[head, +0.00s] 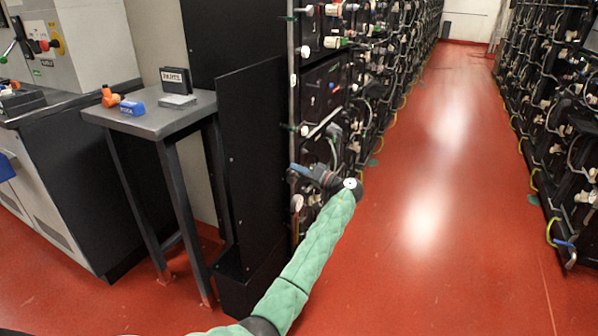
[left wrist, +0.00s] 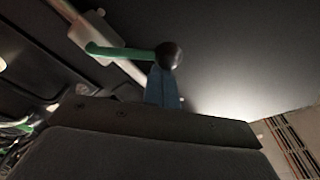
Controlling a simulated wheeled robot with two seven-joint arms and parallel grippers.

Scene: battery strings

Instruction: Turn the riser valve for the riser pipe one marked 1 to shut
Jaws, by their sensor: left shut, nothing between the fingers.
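A grey vertical riser pipe (head: 291,60) runs up the front edge of the left battery rack in the head view. My left gripper (head: 296,169) is beside its lower part, with its blue fingers toward the pipe. In the left wrist view a green valve lever (left wrist: 125,52) with a dark ball knob (left wrist: 169,55) reaches out from a white valve body (left wrist: 95,30) on a pale pipe. The shut, empty blue fingers (left wrist: 160,80) lie just below the knob; I cannot tell if they touch it. No number mark is readable. My right gripper is not in view.
A black panel (head: 252,160) stands left of the pipe. The red aisle floor (head: 440,180) is clear between the racks.

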